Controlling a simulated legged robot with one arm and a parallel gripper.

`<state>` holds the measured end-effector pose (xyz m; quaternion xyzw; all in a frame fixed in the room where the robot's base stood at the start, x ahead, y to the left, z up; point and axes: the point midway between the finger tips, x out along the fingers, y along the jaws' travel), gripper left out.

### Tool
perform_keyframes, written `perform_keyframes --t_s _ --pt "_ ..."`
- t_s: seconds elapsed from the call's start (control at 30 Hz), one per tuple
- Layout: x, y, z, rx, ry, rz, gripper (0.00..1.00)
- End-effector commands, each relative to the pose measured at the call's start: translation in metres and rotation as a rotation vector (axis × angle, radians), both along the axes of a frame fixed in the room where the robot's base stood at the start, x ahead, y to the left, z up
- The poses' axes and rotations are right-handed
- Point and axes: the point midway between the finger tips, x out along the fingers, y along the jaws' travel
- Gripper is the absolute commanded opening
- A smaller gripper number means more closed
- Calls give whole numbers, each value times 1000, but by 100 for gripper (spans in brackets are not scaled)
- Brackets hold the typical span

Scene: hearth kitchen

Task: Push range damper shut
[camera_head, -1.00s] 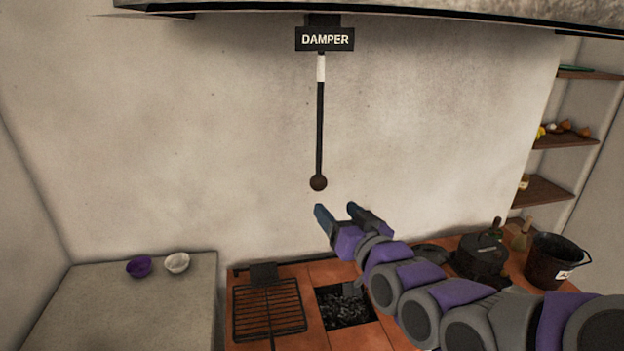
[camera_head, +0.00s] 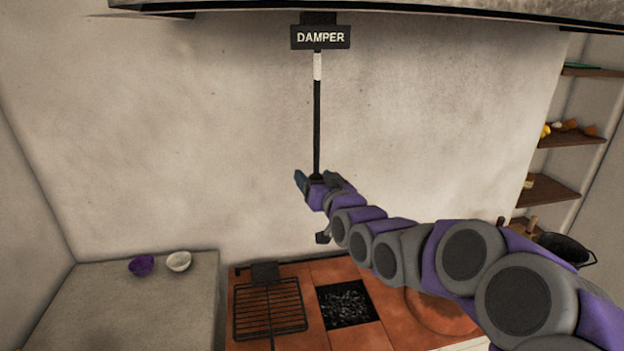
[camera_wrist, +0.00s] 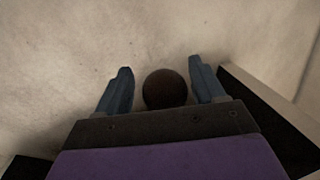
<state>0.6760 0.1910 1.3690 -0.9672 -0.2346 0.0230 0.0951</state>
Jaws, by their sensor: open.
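The range damper is a thin dark rod (camera_head: 317,120) with a pale band near its top. It hangs upright below a black sign reading DAMPER (camera_head: 320,37). Its round dark knob (camera_wrist: 165,89) shows in the wrist view between my two blue fingertips. My gripper (camera_head: 315,180) is at the rod's lower end in the head view and hides the knob there. The fingers (camera_wrist: 166,88) are open, one on each side of the knob, with gaps visible on both sides.
Below are a range top with a wire grill (camera_head: 269,308) and an open coal hole (camera_head: 347,303). A grey counter (camera_head: 130,315) at left holds a purple bowl (camera_head: 141,265) and a white bowl (camera_head: 179,261). Shelves (camera_head: 570,137) and a black bucket (camera_head: 566,250) are at right. The wall around the rod is clear.

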Motion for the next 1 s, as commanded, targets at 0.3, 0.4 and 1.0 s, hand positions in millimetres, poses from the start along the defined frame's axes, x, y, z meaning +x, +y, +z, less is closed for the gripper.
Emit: perform_keyframes --t_s 0.3,0.4,1.0 --pt "6 11 -1 -7 0 1 68" --pt "6 11 -1 -6 0 1 68" --pt "5 7 0 -3 0 -1 12"
